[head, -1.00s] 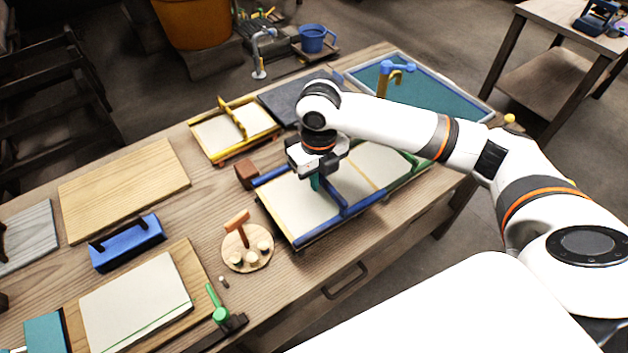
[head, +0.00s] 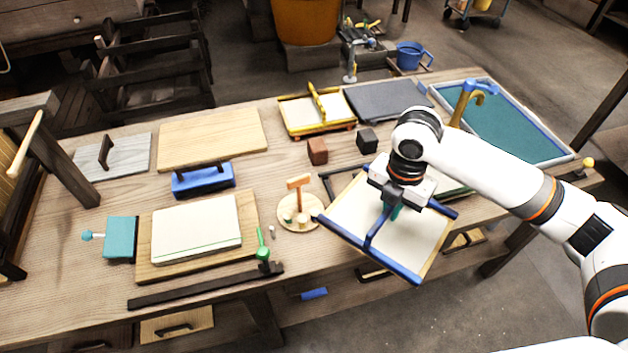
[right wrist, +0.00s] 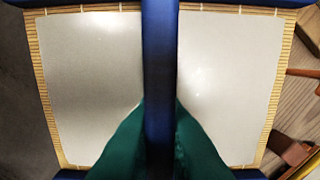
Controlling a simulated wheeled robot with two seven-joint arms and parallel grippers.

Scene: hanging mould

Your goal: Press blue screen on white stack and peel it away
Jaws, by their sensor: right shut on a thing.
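The blue screen (head: 348,206) is a pale sheet in a bamboo-edged frame with blue bars. It is raised and tilted above the table's front right part. My right gripper (head: 392,211) is shut on its blue middle bar; in the right wrist view the green fingers (right wrist: 158,145) sit on both sides of that bar (right wrist: 160,60). The white stack (head: 195,228) lies flat on a wooden board (head: 250,213) at the table's front left, apart from the screen. A thin green line runs along its near edge. My left gripper is not in view.
A round stand with a wooden handle (head: 298,215) and a green-knobbed clamp (head: 264,253) stand between stack and screen. A dark bar (head: 200,288) lies before the board, a blue block (head: 203,180) behind it. A teal-filled basin (head: 510,125) is at far right.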

